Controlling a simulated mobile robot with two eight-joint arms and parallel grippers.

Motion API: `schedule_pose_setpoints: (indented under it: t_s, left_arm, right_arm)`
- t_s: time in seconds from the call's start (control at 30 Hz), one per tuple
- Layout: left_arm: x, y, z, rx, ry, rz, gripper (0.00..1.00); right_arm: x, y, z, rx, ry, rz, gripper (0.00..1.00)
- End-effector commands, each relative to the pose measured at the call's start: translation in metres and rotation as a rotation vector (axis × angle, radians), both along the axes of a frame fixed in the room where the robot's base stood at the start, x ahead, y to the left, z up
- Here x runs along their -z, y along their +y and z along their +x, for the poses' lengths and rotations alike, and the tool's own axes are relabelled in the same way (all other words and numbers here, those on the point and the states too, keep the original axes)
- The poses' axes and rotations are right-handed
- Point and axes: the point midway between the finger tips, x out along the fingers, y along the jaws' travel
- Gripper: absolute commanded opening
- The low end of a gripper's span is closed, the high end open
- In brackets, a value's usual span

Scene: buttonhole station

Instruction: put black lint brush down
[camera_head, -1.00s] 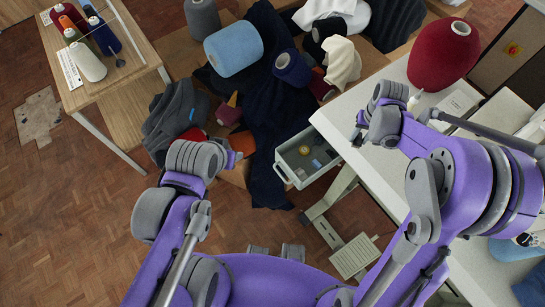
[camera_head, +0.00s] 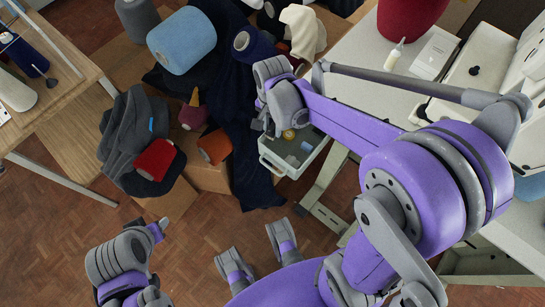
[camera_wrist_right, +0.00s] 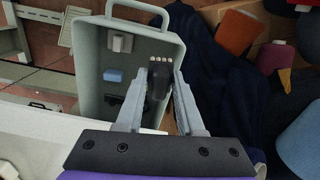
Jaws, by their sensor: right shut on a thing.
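The black lint brush (camera_wrist_right: 157,84) shows in the right wrist view, upright in the picture between my right gripper's fingers, with pale marks at its far end. My right gripper (camera_wrist_right: 160,98) is shut on it, above the right side of a grey-green open bin (camera_wrist_right: 88,75). In the head view my right gripper (camera_head: 268,127) is at the back left edge of the bin (camera_head: 277,168); the brush cannot be made out there.
The bin holds a blue block (camera_wrist_right: 113,75), a pale block (camera_wrist_right: 121,44) and a brassy round thing (camera_head: 289,134). A white worktable (camera_head: 362,60) stands right. Yarn cones, including a light blue one (camera_head: 181,40), and dark cloth (camera_head: 240,100) lie behind and left.

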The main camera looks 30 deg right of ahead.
Motion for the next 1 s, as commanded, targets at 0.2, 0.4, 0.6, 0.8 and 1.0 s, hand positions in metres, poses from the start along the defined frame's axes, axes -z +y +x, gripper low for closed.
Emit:
schedule_pose_setpoints:
  t_s: [0.2,0.4,0.6,0.8,1.0]
  left_arm:
    - [0.021,0.000,-0.001,0.000,0.006,0.000,0.49]
    - [0.029,0.000,-0.001,0.000,0.009,0.000,0.49]
    - [0.033,0.000,-0.001,0.000,0.010,0.000,0.49]
    - [0.041,0.000,-0.001,0.000,0.013,0.000,0.49]
    - [0.042,0.000,-0.002,0.000,0.013,0.000,0.49]
  right_arm:
    - [0.019,-0.003,-0.011,0.146,-0.003,-0.007,0.00]
    - [0.055,-0.003,-0.011,0.151,-0.003,-0.007,0.00]
    - [0.071,-0.003,-0.011,0.149,-0.004,-0.006,0.00]
    - [0.098,-0.003,-0.011,0.149,-0.003,-0.007,0.00]
    - [0.106,-0.003,-0.011,0.149,-0.004,-0.006,0.00]
